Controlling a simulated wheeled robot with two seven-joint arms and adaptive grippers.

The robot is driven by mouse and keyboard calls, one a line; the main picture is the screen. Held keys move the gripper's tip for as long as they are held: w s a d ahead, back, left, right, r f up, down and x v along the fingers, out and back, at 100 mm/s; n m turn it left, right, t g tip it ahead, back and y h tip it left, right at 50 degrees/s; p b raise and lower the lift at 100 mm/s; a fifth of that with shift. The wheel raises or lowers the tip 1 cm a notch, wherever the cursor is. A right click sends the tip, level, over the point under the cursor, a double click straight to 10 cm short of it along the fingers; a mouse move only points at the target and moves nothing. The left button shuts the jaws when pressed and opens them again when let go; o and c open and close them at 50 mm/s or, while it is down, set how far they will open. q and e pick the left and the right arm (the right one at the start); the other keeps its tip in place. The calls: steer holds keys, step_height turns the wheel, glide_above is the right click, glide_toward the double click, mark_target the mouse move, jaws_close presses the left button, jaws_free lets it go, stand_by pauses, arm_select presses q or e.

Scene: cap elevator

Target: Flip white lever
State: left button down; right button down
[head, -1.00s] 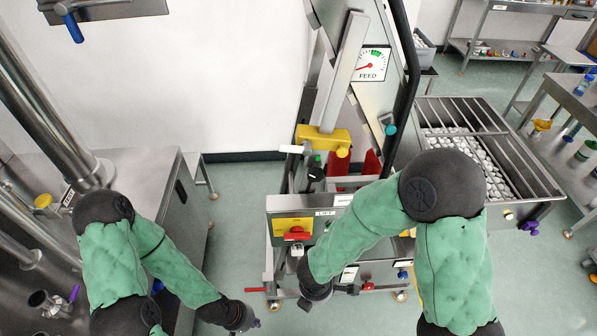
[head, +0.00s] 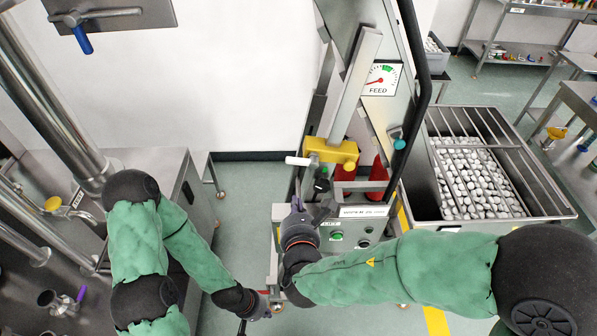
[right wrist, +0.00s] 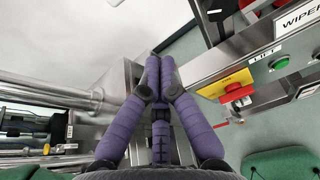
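The white lever (head: 298,161) is a short pale handle sticking out to the left of a yellow block (head: 331,151) on the tall machine. My right gripper (head: 298,207) is below the lever, apart from it, over the machine's left edge. In the right wrist view its purple fingers (right wrist: 155,62) meet at the tips with nothing between them. The lever cannot be made out in that view. My left gripper (head: 266,305) is low by the floor at the machine's lower left; its fingers are too small to read.
A control panel labelled WIPER (head: 362,211) has green buttons. A red knob (right wrist: 237,92) on a yellow plate sits by the LIFT label. Red bottles (head: 378,178) stand behind the panel. A bin of white caps (head: 480,180) is right. The wall side is clear.

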mark_target(302, 162)
steer(key=shift+w+f, duration=0.1)
steer(key=w, duration=0.9)
steer(key=shift+w+r, duration=0.15)
steer(key=shift+r, duration=0.2)
stand_by(0.4)
